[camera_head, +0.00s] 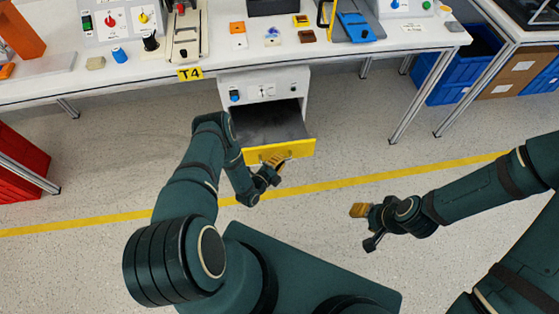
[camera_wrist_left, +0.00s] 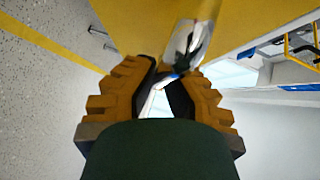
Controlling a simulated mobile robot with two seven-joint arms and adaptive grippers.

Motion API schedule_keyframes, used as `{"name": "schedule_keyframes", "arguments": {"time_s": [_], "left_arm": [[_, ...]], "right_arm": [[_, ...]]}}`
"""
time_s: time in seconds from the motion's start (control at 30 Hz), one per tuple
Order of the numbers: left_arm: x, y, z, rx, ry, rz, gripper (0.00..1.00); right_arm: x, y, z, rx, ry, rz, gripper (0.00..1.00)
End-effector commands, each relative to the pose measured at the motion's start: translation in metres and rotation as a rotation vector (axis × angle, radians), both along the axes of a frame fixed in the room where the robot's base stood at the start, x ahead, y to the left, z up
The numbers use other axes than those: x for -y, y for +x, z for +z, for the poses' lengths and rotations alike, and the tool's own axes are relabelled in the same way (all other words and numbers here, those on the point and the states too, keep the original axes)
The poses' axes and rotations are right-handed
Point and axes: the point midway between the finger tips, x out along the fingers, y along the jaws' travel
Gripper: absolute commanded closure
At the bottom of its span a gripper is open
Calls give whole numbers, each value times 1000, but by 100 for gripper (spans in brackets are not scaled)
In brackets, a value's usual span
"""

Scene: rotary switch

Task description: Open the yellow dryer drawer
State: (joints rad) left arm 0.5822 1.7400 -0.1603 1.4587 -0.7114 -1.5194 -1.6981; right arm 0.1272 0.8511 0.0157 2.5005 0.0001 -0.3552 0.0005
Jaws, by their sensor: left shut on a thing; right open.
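The yellow dryer drawer (camera_head: 305,150) is pulled out from the white dryer cabinet (camera_head: 290,80) under the table. Its dark grey inside (camera_head: 268,122) shows from above. My left gripper (camera_head: 276,168) is at the drawer's yellow front. In the left wrist view its yellow-brown ridged fingers (camera_wrist_left: 160,85) close around a shiny metal handle (camera_wrist_left: 190,40) on the yellow front (camera_wrist_left: 140,22). The fingers partly hide the handle. My right gripper (camera_head: 364,226) is open and empty above the floor at the right, apart from the drawer.
The white table (camera_head: 120,75) above carries switch panels, small blocks and a blue tool. A yellow T4 label (camera_head: 190,74) is on its edge. Blue crates (camera_head: 465,70) stand at the right, a red crate (camera_head: 20,165) at the left. The floor before the drawer is clear.

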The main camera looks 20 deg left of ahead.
Motion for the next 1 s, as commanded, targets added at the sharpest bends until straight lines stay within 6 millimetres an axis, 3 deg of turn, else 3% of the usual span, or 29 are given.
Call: {"name": "schedule_keyframes", "arguments": {"time_s": [0.1, 0.2, 0.23, 0.53, 0.67, 1.0], "left_arm": [[4, 1, 0, 0, -3, -7, 100], [3, 1, 0, 0, -3, -6, 60], [3, 1, 0, 0, -3, -6, 57], [1, -1, 0, 0, 0, -2, 57], [-1, -10, 1, -1, 0, -2, 57], [-14, -73, 10, -4, -2, -2, 57]], "right_arm": [[0, 0, 0, 0, 0, 0, 53], [0, 0, 0, 0, 0, 0, 53], [0, 0, 0, 0, 0, 0, 53], [0, 0, 0, 0, 0, 0, 53], [0, 0, 0, 0, 0, 0, 53], [0, 0, 0, 0, 0, 0, 53]]}}
